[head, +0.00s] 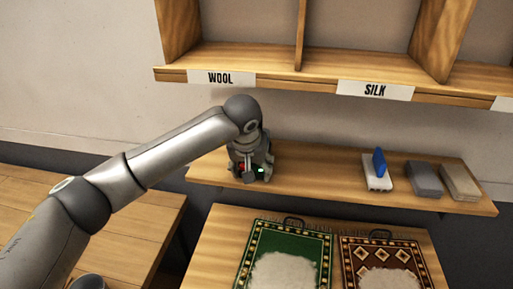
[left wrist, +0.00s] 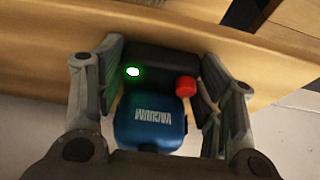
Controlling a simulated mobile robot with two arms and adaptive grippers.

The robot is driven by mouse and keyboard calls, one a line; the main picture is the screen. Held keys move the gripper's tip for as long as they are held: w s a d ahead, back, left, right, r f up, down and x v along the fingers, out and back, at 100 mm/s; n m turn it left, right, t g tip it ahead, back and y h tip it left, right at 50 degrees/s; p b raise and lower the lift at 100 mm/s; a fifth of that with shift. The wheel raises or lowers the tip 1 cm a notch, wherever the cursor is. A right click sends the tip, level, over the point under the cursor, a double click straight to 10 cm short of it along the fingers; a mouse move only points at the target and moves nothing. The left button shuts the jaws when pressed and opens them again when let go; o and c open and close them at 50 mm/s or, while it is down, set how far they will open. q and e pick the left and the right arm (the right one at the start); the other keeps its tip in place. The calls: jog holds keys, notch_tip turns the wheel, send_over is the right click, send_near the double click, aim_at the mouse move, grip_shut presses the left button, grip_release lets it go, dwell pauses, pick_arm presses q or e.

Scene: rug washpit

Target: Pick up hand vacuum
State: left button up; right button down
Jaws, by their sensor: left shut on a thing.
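The hand vacuum (left wrist: 150,122) shows in the left wrist view, with a blue part lettered VACUUM, a black body, a red knob and a lit green-white light. My left gripper (left wrist: 160,95) is shut on it, one finger on each side. In the head view my left arm comes in from the left, and the left gripper (head: 250,172) is over the left part of the narrow wall shelf. There the gripper hides most of the vacuum; only small red and green bits show. My right gripper is not in view.
The narrow shelf (head: 320,187) also holds a white item with a blue top (head: 378,172) and grey and beige blocks (head: 425,179) to the right. Labelled cubbies, WOOL (head: 221,78) and SILK (head: 375,90), hang above. Two patterned rugs (head: 290,237) lie below on a wooden table.

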pick_arm(q)
jog(key=shift+r, duration=0.1)
jog(key=c, duration=0.7)
jog(key=shift+o, duration=0.2)
jog(key=shift+r, duration=0.25)
jog(key=shift+w, duration=0.1)
jog(key=shift+f, duration=0.1)
